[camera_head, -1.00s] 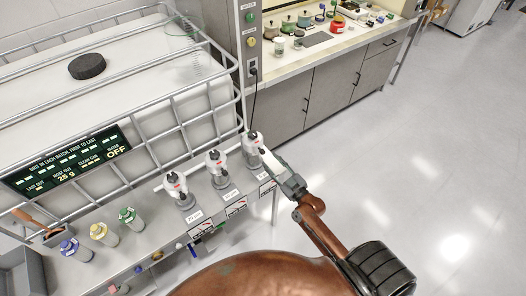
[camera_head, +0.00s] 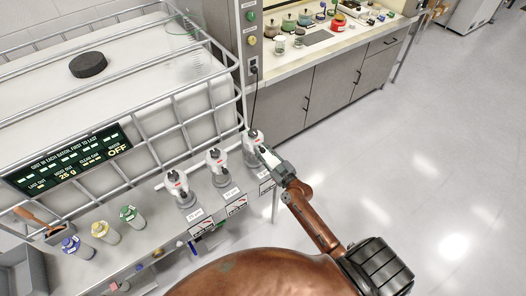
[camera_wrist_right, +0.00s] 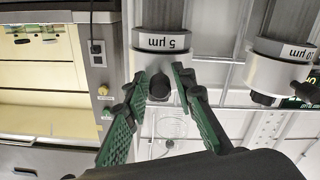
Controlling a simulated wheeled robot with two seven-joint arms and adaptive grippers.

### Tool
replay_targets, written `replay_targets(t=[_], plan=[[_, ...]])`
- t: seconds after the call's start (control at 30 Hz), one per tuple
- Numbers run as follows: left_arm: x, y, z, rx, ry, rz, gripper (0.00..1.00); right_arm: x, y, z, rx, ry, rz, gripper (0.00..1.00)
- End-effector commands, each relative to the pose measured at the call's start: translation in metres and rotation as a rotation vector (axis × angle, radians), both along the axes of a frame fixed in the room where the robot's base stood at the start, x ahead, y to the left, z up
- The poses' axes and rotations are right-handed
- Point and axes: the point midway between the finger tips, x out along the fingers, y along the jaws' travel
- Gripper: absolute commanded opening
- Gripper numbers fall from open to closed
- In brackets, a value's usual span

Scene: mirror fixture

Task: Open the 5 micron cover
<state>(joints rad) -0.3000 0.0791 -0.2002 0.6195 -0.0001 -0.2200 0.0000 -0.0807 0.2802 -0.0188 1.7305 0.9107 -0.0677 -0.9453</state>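The 5 µm housing (camera_wrist_right: 162,45) fills the top middle of the right wrist view, its label upside down. A dark knob (camera_wrist_right: 160,86) sits on its white cap (camera_wrist_right: 150,70). My right gripper (camera_wrist_right: 160,75) is open, its green-padded fingers on either side of the knob, with gaps showing. In the head view my right gripper (camera_head: 264,152) is at the rightmost of three white-capped housings (camera_head: 251,140); it partly hides that housing. My left gripper is not in view.
The middle housing (camera_head: 217,166) and left housing (camera_head: 177,188) stand close by on the grey shelf. A caged white tank (camera_head: 110,75) is behind them. Bottles with blue, yellow and green caps (camera_head: 104,232) stand at left. Open floor (camera_head: 420,170) lies to the right.

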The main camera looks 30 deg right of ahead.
Motion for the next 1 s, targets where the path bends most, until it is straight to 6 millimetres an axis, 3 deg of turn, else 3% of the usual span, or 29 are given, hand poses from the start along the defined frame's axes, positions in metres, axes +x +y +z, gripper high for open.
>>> replay_targets(t=[0.33, 0.8, 1.0], plan=[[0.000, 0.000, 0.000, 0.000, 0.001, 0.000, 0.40, 0.000, 0.000, 0.000, 0.000, 0.000, 0.000, 0.00], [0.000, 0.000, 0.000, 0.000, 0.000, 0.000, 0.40, 0.000, 0.001, 0.000, 0.001, 0.001, 0.001, 0.00], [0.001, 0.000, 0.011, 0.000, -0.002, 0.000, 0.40, 0.003, 0.005, 0.006, 0.002, 0.017, 0.007, 0.00]])
